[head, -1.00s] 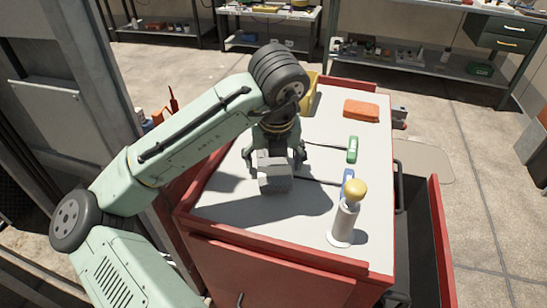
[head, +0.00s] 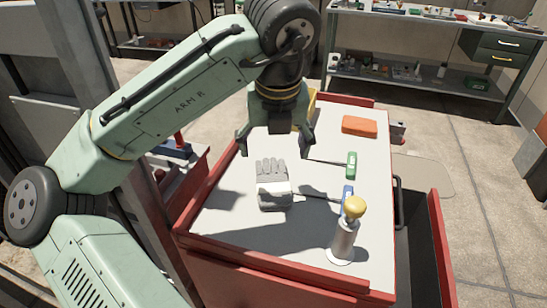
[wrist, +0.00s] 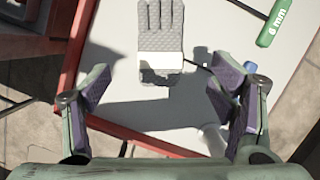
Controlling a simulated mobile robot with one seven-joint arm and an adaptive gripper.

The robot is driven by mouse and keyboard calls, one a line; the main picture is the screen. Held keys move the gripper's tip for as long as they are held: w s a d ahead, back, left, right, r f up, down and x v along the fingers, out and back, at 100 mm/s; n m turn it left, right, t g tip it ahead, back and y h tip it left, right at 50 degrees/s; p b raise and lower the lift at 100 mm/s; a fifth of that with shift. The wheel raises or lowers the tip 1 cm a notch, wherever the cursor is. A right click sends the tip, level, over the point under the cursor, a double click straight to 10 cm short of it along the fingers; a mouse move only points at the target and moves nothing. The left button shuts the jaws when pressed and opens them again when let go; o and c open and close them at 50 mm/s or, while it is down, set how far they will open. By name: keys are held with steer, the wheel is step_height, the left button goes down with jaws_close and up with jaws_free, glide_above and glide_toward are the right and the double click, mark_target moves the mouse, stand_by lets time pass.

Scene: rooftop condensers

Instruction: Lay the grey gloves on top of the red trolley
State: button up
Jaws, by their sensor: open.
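The grey gloves (head: 272,184) lie flat on the pale top of the red trolley (head: 225,218), left of its middle, with a white band across the cuff. In the wrist view the gloves (wrist: 160,40) lie with fingers pointing up the picture. My gripper (head: 274,142) is open and empty, raised above the trolley top just beyond the gloves. In the wrist view its two fingers (wrist: 163,95) are spread wide, with nothing between the pads, and the gloves lie apart from them.
On the trolley top are a green-handled tool (head: 351,165), a blue-handled tool (head: 347,192), an orange block (head: 365,126) and a white bottle with a yellow top (head: 344,238). A yellow container stands partly hidden behind my gripper. Workbenches (head: 420,82) stand behind, across open floor.

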steer(key=shift+s+r, duration=0.15)
steer(key=shift+r, duration=0.35)
